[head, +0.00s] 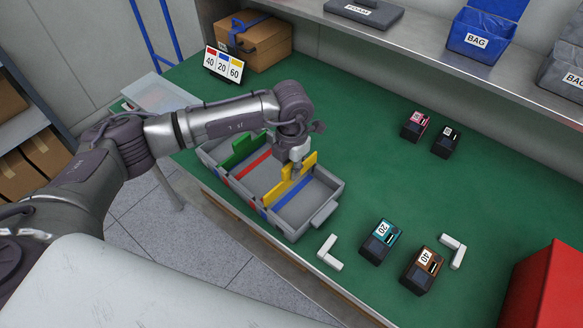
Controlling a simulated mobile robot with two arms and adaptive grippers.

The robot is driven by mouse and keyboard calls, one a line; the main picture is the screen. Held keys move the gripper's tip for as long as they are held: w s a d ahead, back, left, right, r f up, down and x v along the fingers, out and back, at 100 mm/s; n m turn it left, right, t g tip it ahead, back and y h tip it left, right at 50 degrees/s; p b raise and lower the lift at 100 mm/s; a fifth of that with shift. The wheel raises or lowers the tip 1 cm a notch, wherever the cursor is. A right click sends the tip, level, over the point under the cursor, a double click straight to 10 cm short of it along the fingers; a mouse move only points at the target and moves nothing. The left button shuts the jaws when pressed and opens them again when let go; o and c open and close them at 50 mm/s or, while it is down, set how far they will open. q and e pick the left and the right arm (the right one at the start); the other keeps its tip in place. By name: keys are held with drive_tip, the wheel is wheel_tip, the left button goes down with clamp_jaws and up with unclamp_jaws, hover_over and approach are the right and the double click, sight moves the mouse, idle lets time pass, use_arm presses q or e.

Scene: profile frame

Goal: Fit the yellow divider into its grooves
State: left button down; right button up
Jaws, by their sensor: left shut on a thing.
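The yellow divider (277,193) stands on edge over the right part of the grey tray (327,213). My left gripper (297,170) comes down from above and is shut on the yellow divider. A blue mark (262,216) shows on the tray's near wall, close below the divider. Whether the divider's lower edge sits in the grooves is hidden. A green divider (239,149) stands in the tray's left part, and a red strip (256,163) lies between it and the yellow one. My right gripper is not in view.
Teal (381,242), brown (422,270), pink (415,125) and black (446,141) labelled boxes stand right of the tray. White L-shaped pieces (329,252) lie near the front. A sign (223,65) reads 40, 20, 60. A red box (552,290) stands at lower right. The middle green tabletop is clear.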

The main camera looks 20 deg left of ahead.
sight(292, 183)
use_arm(q)
drive_tip(key=shift+f+b, duration=2.4)
drive_tip(key=shift+f, duration=0.4)
drive_tip(key=c, duration=1.1)
unclamp_jaws()
drive_tip(key=shift+o, duration=0.2)
wheel_tip(292, 183, up, 12)
drive_tip(key=shift+r, duration=0.1)
